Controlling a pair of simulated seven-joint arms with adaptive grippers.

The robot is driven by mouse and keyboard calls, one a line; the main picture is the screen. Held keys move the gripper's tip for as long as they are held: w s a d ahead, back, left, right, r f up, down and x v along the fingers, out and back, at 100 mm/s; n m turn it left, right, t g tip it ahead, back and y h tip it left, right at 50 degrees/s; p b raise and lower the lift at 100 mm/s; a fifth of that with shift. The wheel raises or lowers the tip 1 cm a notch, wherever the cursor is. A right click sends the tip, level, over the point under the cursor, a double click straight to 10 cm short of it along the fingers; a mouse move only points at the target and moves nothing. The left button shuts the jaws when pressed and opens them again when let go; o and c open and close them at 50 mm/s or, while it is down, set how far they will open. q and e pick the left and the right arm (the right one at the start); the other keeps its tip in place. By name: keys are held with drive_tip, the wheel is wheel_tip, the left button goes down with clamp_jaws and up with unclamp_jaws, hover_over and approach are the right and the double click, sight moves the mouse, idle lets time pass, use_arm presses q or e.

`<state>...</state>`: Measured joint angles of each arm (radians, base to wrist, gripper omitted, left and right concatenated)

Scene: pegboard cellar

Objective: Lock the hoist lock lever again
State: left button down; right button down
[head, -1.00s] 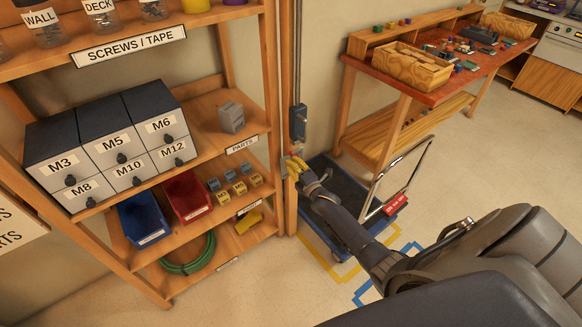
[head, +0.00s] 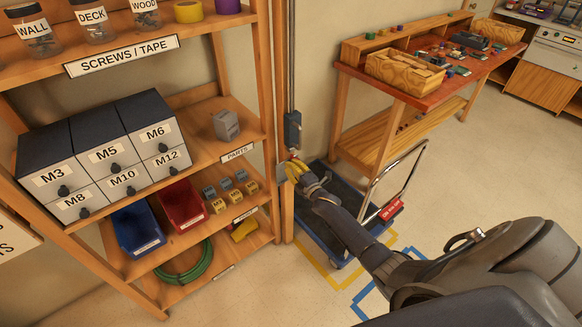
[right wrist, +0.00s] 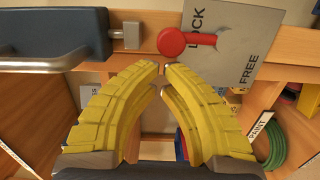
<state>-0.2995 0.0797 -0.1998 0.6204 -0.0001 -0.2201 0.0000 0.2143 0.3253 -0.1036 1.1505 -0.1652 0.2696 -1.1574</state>
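The hoist lock lever (right wrist: 190,40) shows in the right wrist view as a red round knob with a short red arm pointing right. Behind it is a grey plate (right wrist: 228,40) lettered LOCK and FREE; the arm lies by the LOCK lettering. My right gripper (right wrist: 161,68) has yellow fingers brought nearly together, with nothing visible between them. The tips are just below the red knob; contact cannot be told. In the head view my right gripper (head: 292,168) is at the shelf's right post, hiding most of the lever. My left gripper is not in view.
A blue hoist box (head: 292,130) sits on the vertical rail above the gripper; it also shows in the wrist view (right wrist: 50,38). The wooden shelf (head: 268,80) with bins stands left. A trolley (head: 318,240) is close right, before a workbench (head: 390,88).

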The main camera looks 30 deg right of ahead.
drive_tip(key=s+a, duration=0.3)
drive_tip(key=s, duration=0.8)
drive_tip(key=shift+r, duration=0.4)
drive_tip(key=s+f+m+g+h, duration=0.1)
drive_tip(key=s+f+m+g, duration=0.4)
drive_tip(key=f, duration=0.6)
drive_tip(key=s+f+m+g, duration=0.1)
drive_tip(key=s+f+m, duration=0.1)
drive_tip(key=s+f, duration=0.6)
drive_tip(key=s+f+m+g+h, duration=0.15)
drive_tip(key=s+f+m, duration=0.25)
drive_tip(key=f, duration=0.9)
drive_tip(key=s+a+f+m+g, duration=0.1)
drive_tip(key=s+a+f+g, duration=0.2)
drive_tip(key=s, duration=1)
drive_tip(key=s+a+f+m+g+y, duration=0.1)
drive_tip(key=s+a+f+g, duration=0.2)
drive_tip(key=s+f, duration=0.5)
drive_tip(key=s+a+f+m+g, duration=0.1)
drive_tip(key=s+a+f+g, duration=0.2)
drive_tip(key=s, duration=1.5)
wheel_tip(320, 180, down, 3)
drive_tip(key=shift+s+a+f+m, duration=0.2)
drive_tip(key=shift+s+a+m, duration=0.15)
drive_tip(key=shift+a, duration=0.2)
